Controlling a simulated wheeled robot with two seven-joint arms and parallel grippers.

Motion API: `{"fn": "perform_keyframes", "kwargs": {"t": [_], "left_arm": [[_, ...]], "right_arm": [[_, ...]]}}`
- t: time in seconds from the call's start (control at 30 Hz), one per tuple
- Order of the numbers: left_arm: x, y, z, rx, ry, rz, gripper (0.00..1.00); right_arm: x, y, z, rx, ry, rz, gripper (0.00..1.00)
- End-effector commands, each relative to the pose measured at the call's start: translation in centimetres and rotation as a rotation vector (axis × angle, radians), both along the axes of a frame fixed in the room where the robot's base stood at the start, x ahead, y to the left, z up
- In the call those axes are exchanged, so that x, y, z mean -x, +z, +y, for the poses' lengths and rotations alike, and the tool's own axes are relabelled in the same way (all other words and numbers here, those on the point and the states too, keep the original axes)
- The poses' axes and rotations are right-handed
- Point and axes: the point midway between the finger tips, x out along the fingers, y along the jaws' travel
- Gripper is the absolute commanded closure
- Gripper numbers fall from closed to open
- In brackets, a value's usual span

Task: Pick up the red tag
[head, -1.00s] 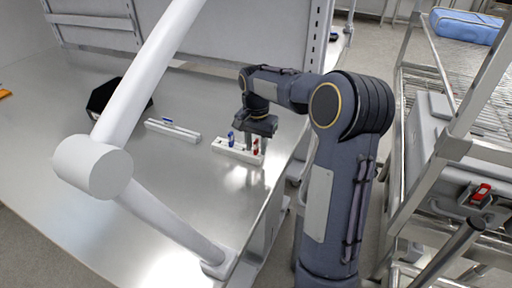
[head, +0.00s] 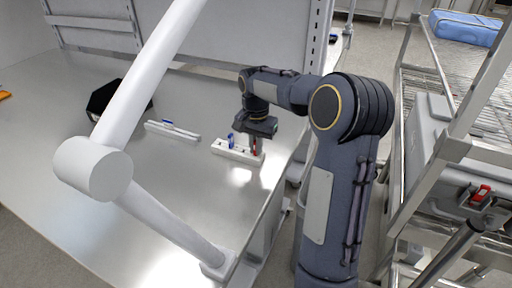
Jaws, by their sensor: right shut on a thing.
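The red tag (head: 256,153) stands at the right end of a white holder (head: 229,151) on the steel table, and only a little of it shows. My right gripper (head: 254,146) points down over that end of the holder, with its fingers shut on the red tag. The fingers hide most of the tag. I cannot tell whether the tag is still seated in the holder. A blue tag (head: 231,140) stands in the same holder, left of the gripper. My left gripper is not in view.
A second white holder with a blue item (head: 172,130) lies further left. A black box (head: 103,97) stands behind a thick white jointed arm (head: 95,168) crossing the table. A wire-shelf cart with a grey case (head: 430,150) stands at right.

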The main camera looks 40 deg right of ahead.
Motion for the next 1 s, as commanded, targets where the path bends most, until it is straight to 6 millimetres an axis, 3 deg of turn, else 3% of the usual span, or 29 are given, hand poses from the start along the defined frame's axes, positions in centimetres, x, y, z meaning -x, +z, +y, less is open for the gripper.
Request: {"fn": "perform_keyframes", "kwargs": {"t": [0.2,0.53,0.8,1.0], "left_arm": [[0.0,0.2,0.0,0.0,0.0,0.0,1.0],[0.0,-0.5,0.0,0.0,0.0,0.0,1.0],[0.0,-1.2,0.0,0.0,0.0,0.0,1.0],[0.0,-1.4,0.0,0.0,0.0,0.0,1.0]], "right_arm": [[-0.1,2.9,0.0,0.001,-0.001,-0.006,1.0],[5.6,9.0,0.3,0.001,-0.001,-0.007,1.0],[11.0,11.2,0.7,0.0,-0.001,-0.006,1.0],[13.2,12.2,0.9,0.001,0.0,-0.003,1.0]]}}
